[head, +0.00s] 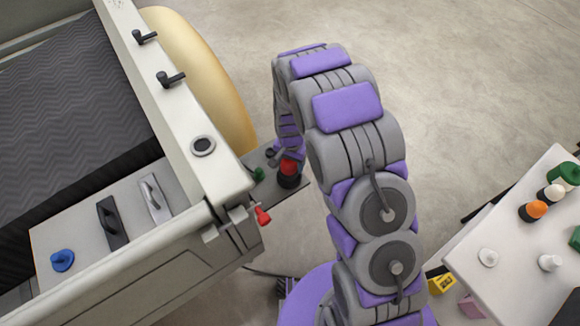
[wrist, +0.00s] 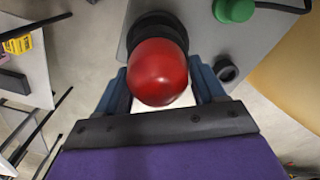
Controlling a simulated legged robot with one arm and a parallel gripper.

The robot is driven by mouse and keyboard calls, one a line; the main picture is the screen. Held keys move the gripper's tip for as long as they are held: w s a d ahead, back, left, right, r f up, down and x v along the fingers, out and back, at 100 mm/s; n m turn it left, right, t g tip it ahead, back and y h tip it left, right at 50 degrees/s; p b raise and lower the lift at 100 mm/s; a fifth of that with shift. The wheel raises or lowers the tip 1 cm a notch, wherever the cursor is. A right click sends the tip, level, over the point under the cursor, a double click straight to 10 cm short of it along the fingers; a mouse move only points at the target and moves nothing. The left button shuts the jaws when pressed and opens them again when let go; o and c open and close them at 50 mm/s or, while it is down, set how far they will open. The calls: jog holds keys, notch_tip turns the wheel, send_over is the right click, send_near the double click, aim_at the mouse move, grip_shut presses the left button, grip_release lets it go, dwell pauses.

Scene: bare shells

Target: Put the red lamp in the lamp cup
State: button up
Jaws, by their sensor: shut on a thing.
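The red lamp (wrist: 158,73) is a glossy red dome between the two blue fingers of my gripper (wrist: 162,88) in the wrist view. A wide black round cup or collar (wrist: 155,26) shows just beyond the dome, over the grey plate. In the head view the red lamp (head: 289,167) sits at or just above this black piece (head: 289,181), near the plate's right end. I cannot tell whether the black piece is the lamp cup or the lamp's base, or whether they touch. My gripper (head: 284,158) is shut on the lamp and partly hidden by my arm.
The grey plate (wrist: 202,38) also bears a green knob (wrist: 234,9) and a small black ring (wrist: 227,70). A pale vehicle-like body (head: 180,110) stands left, with a red knob (head: 263,216) near its corner. A white table (head: 515,285) with several small parts stands right.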

aim_at(291, 167)
notch_tip(291, 167, down, 4)
jog(key=shift+w+r+b, duration=0.15)
jog(key=shift+r+b, duration=0.05)
jog(key=shift+b, duration=0.2)
jog(key=o, duration=1.1)
